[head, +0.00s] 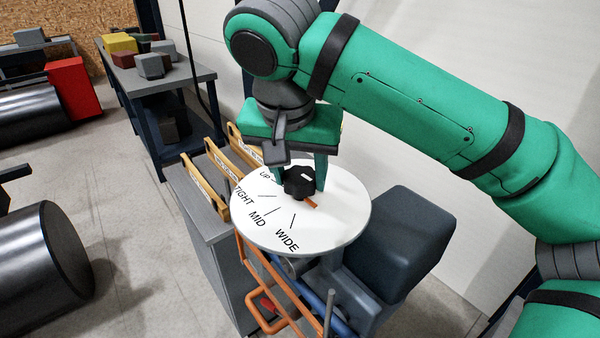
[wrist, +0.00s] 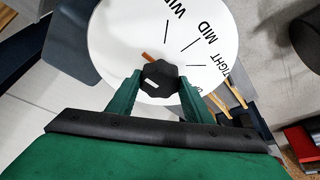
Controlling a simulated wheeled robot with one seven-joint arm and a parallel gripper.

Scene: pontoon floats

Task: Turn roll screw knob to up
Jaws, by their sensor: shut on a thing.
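The roll screw knob (head: 299,183) is black and lobed, with a small white mark on top. It stands on a round white dial plate (head: 345,212) lettered UP (head: 265,175), TIGHT, MID and WIDE, each with a black line. A short orange bar (head: 311,203) shows beside the knob, toward the lower right, away from the UP label. My gripper (head: 297,178) comes down from above and is shut on the knob, one finger on each side. In the wrist view the knob (wrist: 159,74) sits between both fingertips (wrist: 159,79), and the orange bar (wrist: 147,57) shows above it.
A dark blue-grey housing (head: 400,240) stands right of the dial. Yellow-orange labelled bars (head: 205,185) stand to its left, and orange and blue pipes (head: 275,295) lie below. A bench (head: 180,80) with blocks stands behind. Open floor (head: 125,240) lies left.

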